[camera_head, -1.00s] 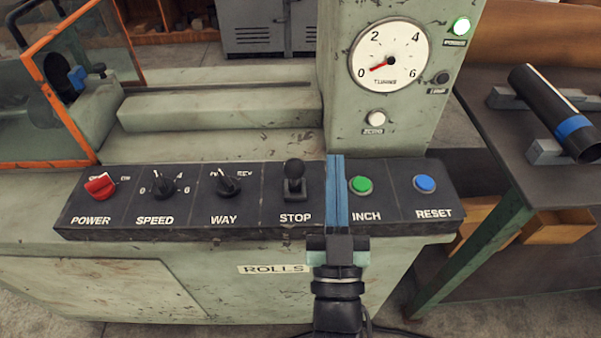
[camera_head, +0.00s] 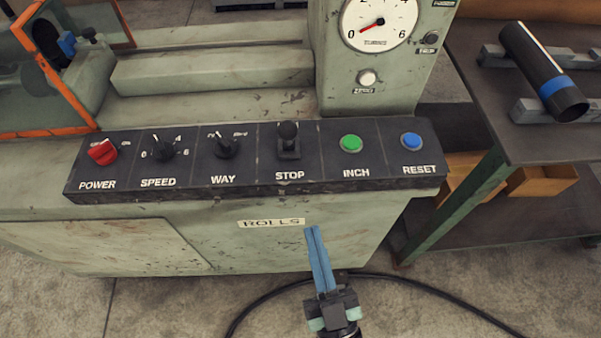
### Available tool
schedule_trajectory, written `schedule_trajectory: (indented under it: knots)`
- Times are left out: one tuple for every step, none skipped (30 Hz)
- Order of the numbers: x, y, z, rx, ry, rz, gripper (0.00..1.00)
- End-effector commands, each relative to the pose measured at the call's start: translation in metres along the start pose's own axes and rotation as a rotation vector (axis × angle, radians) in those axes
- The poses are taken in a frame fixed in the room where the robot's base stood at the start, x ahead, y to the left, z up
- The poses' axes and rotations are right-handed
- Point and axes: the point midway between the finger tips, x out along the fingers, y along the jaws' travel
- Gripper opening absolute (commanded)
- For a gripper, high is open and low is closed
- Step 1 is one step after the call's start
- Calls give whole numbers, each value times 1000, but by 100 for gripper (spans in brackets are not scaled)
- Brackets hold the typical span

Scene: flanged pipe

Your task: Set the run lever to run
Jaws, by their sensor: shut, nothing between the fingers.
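The run lever (camera_head: 288,138) is a short black lever with a round knob on the dark control panel (camera_head: 320,187). It stands in a slot above the label STOP, between the WAY knob and the green INCH button. No RUN label shows beside it. My gripper (camera_head: 312,229) has blue fingers closed together with nothing between them. In the picture it is below the panel, in front of the ROLLS plate, apart from the lever and touching nothing that I can see.
The panel also holds the red POWER knob (camera_head: 103,151), SPEED knob (camera_head: 163,147), WAY knob (camera_head: 226,146), INCH button (camera_head: 351,143) and RESET button (camera_head: 411,140). A gauge (camera_head: 379,22) is above. A bench (camera_head: 500,135) with a black pipe (camera_head: 543,70) stands right. A cable (camera_head: 430,293) lies on the floor.

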Motion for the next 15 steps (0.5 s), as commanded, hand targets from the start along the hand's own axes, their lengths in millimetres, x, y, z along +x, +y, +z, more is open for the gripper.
schedule_trajectory:
  knots:
    - [5, 0, -1, 0, 2, 0, 0]
    - [8, 0, -1, 0, 2, 0, 0]
    - [13, 0, -2, 1, 4, 0, 0]
    - [18, 0, -2, 1, 5, 0, 0]
    - [23, 0, -2, 0, 5, 0, 0]
    - [31, 0, -2, 0, 6, -1, 0]
    - [38, 0, -2, -1, 6, -1, 0]
    - [44, 0, -2, -1, 6, 0, 0]
    - [53, 0, -3, -1, 7, 0, 0]
    - [60, 0, -3, 0, 6, 0, 0]
    - [67, 0, -3, 0, 7, -1, 0]
    - [75, 0, -3, 0, 6, -1, 0]
    - [82, 0, -3, 0, 6, -1, 0]
    - [88, 0, -2, 0, 6, 0, 0]
    - [96, 0, -2, -1, 6, -1, 0]
